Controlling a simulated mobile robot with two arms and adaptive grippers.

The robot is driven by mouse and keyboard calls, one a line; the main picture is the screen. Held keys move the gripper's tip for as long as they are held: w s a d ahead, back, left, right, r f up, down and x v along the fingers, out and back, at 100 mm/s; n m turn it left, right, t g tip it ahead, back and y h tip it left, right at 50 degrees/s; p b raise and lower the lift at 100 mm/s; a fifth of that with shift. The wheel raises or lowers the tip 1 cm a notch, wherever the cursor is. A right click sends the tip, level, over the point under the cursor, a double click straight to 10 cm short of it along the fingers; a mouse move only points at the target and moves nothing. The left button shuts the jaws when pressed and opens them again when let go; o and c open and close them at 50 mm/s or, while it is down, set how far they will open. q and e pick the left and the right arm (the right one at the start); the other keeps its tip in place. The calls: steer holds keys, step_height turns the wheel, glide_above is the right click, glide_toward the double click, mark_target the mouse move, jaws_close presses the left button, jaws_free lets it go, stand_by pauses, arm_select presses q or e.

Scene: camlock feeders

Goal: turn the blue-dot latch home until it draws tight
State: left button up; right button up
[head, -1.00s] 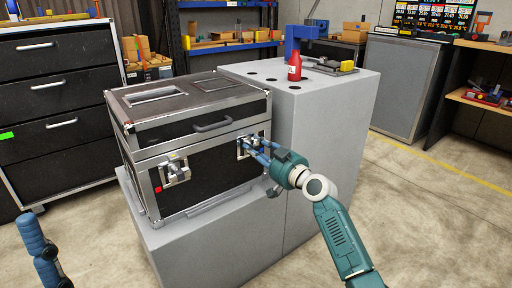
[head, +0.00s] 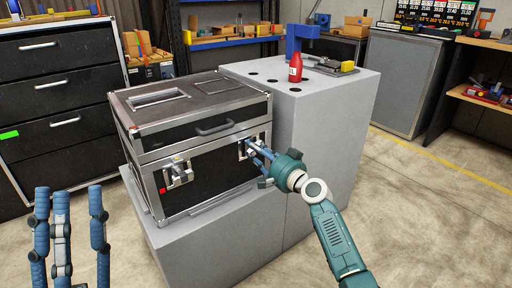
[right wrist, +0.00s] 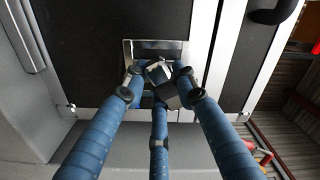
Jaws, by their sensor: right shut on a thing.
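A black case with silver edges (head: 216,176) stands with its lid down. Its right-hand latch (head: 243,151) is mostly covered by my right gripper (head: 251,147), and no blue dot is visible. In the right wrist view my right gripper (right wrist: 160,82) is shut around the dark knob of this latch (right wrist: 155,50), with a finger on either side and one below. A second latch (head: 178,174), on the left of the case front, has a red mark (head: 163,191) near it. My left gripper (head: 68,205) is open and empty at the lower left, away from the case.
The case rests on a grey block (head: 215,240). A taller grey block (head: 335,125) beside it carries a red bottle (head: 295,70), a blue fixture (head: 301,40) and a yellow-ended tool (head: 345,66). A drawer cabinet (head: 50,95) stands at the left. The floor at the right is clear.

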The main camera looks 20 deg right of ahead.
steer(key=m+p, duration=0.1)
steer(key=m, duration=0.2)
steer(key=shift+a, duration=0.1)
steer(key=m+p, duration=0.1)
steer(key=m, duration=0.1)
steer(key=shift+m+p, duration=0.3)
steer(key=shift+m, duration=0.1)
arm_select(q)
steer(key=w+d+f+g+y, duration=0.1)
steer(key=w+f+g+y, duration=0.2)
steer(key=w+f+g, duration=0.4)
steer(key=shift+w+f+g, duration=0.4)
steer(key=shift+w+f, duration=0.85)
steer(key=shift+f, duration=1.8)
arm_select(e)
steer(key=o, duration=1.2)
steer(key=shift+c, duration=0.2)
arm_select(q)
steer(key=shift+r, duration=0.1)
arm_select(e)
steer(key=shift+s, duration=0.1)
